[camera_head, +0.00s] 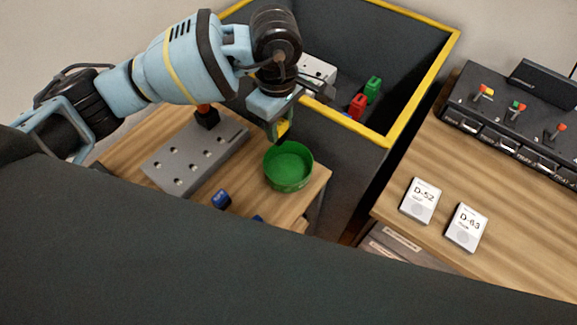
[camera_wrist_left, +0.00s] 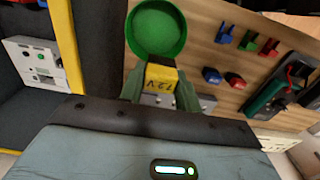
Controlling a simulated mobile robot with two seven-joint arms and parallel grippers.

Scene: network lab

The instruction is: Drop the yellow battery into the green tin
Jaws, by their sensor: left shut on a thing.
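The green tin (camera_head: 288,167) is round and open at the top, and stands near the right end of the wooden bench. I see no object inside it. My left gripper (camera_head: 278,130) is shut on the yellow battery (camera_head: 284,128), just behind the tin in the head view. In the left wrist view the yellow battery (camera_wrist_left: 161,76) sits between the two fingers of my left gripper (camera_wrist_left: 160,84), with dark print on its face. The tin (camera_wrist_left: 157,30) shows just beyond it there, and the exact gap cannot be told. My right gripper is not in view.
A deep dark bin with a yellow rim (camera_head: 410,100) stands behind the tin, holding red and green items. A grey block with holes (camera_head: 195,155) lies left of the tin. A small blue object (camera_head: 221,199) lies in front. Two labelled cards (camera_head: 421,200) are on the right table.

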